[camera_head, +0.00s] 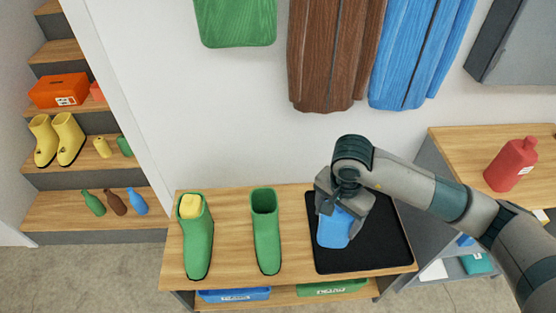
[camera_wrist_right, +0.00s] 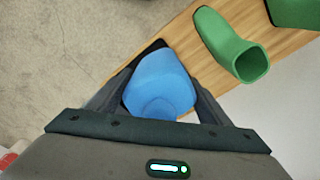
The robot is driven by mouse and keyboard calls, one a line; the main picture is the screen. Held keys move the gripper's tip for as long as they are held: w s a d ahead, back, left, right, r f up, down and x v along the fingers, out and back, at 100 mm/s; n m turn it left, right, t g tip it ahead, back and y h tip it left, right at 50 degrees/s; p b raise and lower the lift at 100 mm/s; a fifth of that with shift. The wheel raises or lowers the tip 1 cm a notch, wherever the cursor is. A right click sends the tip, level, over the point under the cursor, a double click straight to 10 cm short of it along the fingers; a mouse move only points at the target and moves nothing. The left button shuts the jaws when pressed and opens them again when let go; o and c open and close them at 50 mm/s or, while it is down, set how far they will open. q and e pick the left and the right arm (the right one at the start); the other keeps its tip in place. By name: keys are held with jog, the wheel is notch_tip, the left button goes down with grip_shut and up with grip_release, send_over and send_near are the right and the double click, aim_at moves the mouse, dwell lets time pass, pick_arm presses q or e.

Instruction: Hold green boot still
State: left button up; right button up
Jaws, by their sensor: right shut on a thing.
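Two green boots stand upright on a wooden bench (camera_head: 232,274). The left green boot (camera_head: 198,245) has a yellow block (camera_head: 190,206) in its opening. The right green boot (camera_head: 266,235) looks empty and stands between that boot and a black mat (camera_head: 375,255). My right gripper (camera_head: 338,212) is shut on a blue object (camera_head: 333,232) at the mat, apart from both boots. The blue object also shows between the fingers in the right wrist view (camera_wrist_right: 160,85), with a green boot (camera_wrist_right: 228,45) beyond it. I cannot tell whether it touches the mat. My left gripper is out of view.
Blue and green bins (camera_head: 235,294) sit under the bench. Coats (camera_head: 330,55) hang on the wall above. Steps at left hold yellow boots (camera_head: 58,140) and small bottles (camera_head: 115,203). A red bottle (camera_head: 511,165) stands on the right cabinet.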

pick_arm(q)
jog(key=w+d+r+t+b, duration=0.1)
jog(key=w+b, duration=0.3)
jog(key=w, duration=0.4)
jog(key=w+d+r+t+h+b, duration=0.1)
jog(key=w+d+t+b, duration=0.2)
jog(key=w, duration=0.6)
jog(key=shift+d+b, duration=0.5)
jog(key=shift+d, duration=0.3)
pick_arm(e)
jog(key=w+a+r+n+y, duration=0.2)
jog(key=w+a+n, duration=0.4)
jog(key=n, duration=0.7)
jog(key=w+a+r+n+y, duration=0.2)
jog(key=w+a+n, duration=0.5)
jog(key=w+n, duration=0.4)
jog(key=n, duration=0.3)
jog(key=shift+w+a+y, duration=0.2)
jog(key=shift+y, duration=0.1)
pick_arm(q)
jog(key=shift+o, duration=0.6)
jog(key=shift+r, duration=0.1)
